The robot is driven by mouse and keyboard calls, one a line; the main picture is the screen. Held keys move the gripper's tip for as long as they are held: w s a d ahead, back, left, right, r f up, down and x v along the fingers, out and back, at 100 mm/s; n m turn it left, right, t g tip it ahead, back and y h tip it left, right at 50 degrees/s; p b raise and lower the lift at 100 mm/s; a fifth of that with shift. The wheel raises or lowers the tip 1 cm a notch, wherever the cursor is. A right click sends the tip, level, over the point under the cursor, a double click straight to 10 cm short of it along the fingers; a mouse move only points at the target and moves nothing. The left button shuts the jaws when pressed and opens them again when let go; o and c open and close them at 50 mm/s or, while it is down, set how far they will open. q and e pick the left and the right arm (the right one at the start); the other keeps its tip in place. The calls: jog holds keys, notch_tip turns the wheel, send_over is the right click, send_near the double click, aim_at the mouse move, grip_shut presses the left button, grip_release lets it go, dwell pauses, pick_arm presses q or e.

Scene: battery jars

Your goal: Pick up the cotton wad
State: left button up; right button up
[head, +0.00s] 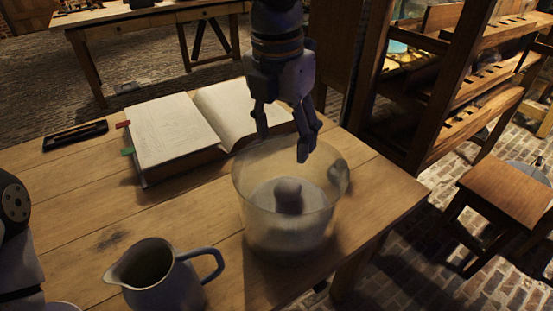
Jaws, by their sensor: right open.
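A wide, clear glass jar (250,215) stands on the wooden table, right of the open book. Inside it a rounded grey lump (288,194) rises from a pale round mass. I cannot tell whether this lump is the cotton wad, and nothing else in view is plainly a cotton wad. My right gripper (283,142) points down over the jar's far rim, above the lump and apart from it. Its fingers are spread and empty. My left gripper is not in view.
A grey pitcher (166,278) stands at the table's front, left of the jar. An open book (172,130) lies behind and left, beside a dark narrow tray (75,135). A stool (508,190) and shelves (450,90) stand right of the table. The table's left middle is clear.

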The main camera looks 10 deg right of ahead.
aim_at(288, 184)
jog(key=f, duration=0.7)
jog(key=d+f, duration=0.1)
jog(key=f, duration=0.3)
jog(key=shift+s+f, duration=0.25)
jog(key=shift+s, duration=0.05)
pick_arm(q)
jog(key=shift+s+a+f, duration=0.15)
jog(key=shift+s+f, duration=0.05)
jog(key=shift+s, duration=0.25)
pick_arm(e)
jog(key=c, duration=0.9)
jog(key=shift+c, duration=0.2)
jog(key=shift+r, duration=0.1)
